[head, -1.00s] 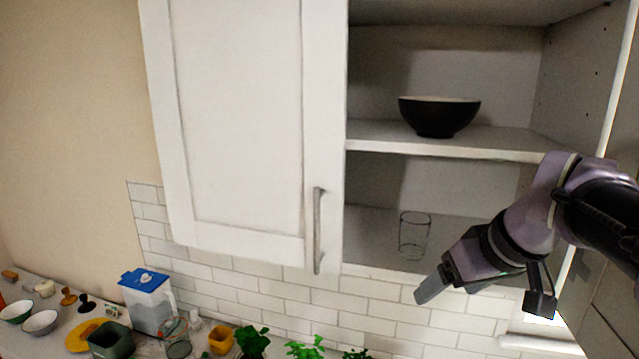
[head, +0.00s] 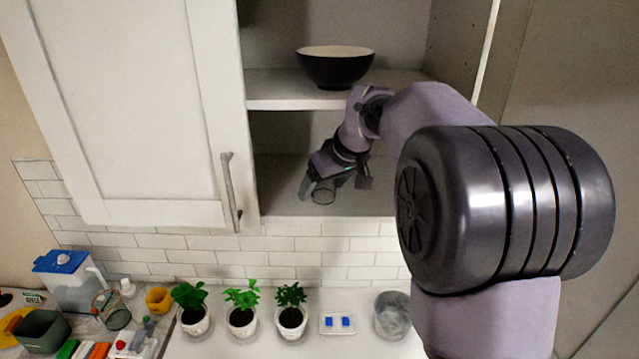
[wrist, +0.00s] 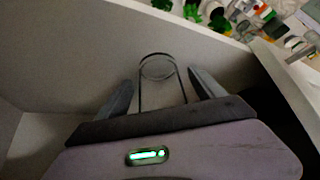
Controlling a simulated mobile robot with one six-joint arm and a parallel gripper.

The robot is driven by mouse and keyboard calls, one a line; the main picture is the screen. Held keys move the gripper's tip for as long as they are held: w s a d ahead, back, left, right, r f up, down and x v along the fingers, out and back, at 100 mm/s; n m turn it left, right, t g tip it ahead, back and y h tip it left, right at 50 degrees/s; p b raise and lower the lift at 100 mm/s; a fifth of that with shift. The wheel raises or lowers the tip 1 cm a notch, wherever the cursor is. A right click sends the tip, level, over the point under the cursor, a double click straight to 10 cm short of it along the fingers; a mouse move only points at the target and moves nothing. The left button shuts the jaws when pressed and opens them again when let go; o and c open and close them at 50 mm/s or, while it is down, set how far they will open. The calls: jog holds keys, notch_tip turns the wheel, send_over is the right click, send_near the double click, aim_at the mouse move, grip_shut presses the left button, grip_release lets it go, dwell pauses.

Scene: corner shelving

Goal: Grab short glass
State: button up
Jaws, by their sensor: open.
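The short glass (wrist: 158,68) is clear and stands on the lower shelf of the open wall cabinet. In the wrist view it lies between the two spread fingers of my gripper (wrist: 163,92), with a gap visible on each side. In the head view my gripper (head: 318,188) reaches into the lower compartment and overlaps the glass (head: 323,196), whose upper part is hidden behind it. My gripper is open, and no grip on the glass shows.
A black bowl (head: 335,68) stands on the shelf above my gripper. The cabinet door (head: 120,110) with its handle is at the left. Below, the counter holds potted plants (head: 242,308), a clear container (head: 392,315) and a water pitcher (head: 70,278).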

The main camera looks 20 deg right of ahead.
jog(key=shift+w+f, duration=0.2)
jog(key=shift+s+r, duration=0.1)
jog(key=shift+s, duration=0.15)
jog(key=shift+c, duration=0.7)
jog(key=c, duration=0.3)
grip_shut()
